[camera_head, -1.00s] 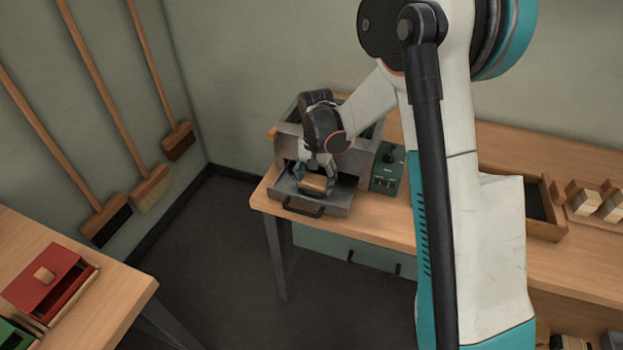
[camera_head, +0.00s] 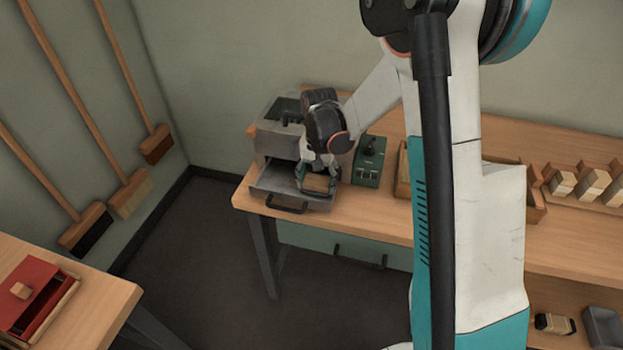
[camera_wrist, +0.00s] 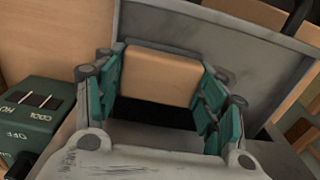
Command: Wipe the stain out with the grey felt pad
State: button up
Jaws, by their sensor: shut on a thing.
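My gripper (camera_head: 318,184) is shut on a tan, wood-coloured block with a grey layer along one edge, which looks like the felt pad (camera_wrist: 160,72). In the wrist view the teal fingers of my gripper (camera_wrist: 162,80) press on its two sides. The block is over the right part of a pulled-out grey metal tray (camera_head: 268,181) with a black handle; whether it touches the tray floor I cannot tell. A black area (camera_wrist: 150,112) shows below the block in the wrist view; I cannot tell whether it is stain or shadow. No stain is clear in the head view.
The tray belongs to a grey metal box (camera_head: 272,137) on the wooden bench (camera_head: 375,215). A green control box (camera_head: 370,165) stands close to the right. Brush blocks (camera_head: 592,184) lie farther right.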

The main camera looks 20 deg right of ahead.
aim_at(285, 182)
jog(key=shift+d+r, duration=0.15)
jog(key=shift+w+a, duration=0.4)
jog(key=shift+a, duration=0.2)
jog(key=shift+w+a, duration=0.4)
jog(key=shift+a, duration=0.2)
jog(key=shift+w+a+f+b, duration=0.1)
jog(key=shift+w+a, duration=0.55)
jog(key=shift+a, duration=0.35)
jog(key=shift+w+a+f+b, duration=0.1)
jog(key=shift+w+a, duration=0.55)
jog(key=shift+a, duration=0.35)
jog(key=shift+w+a+b, duration=0.1)
jog(key=shift+w+a, duration=0.55)
jog(key=shift+a, duration=0.35)
jog(key=shift+r+p, duration=1.85)
jog(key=shift+r, duration=1.1)
jog(key=shift+r, duration=0.1)
jog(key=shift+r+p, duration=0.9)
jog(key=shift+r, duration=0.55)
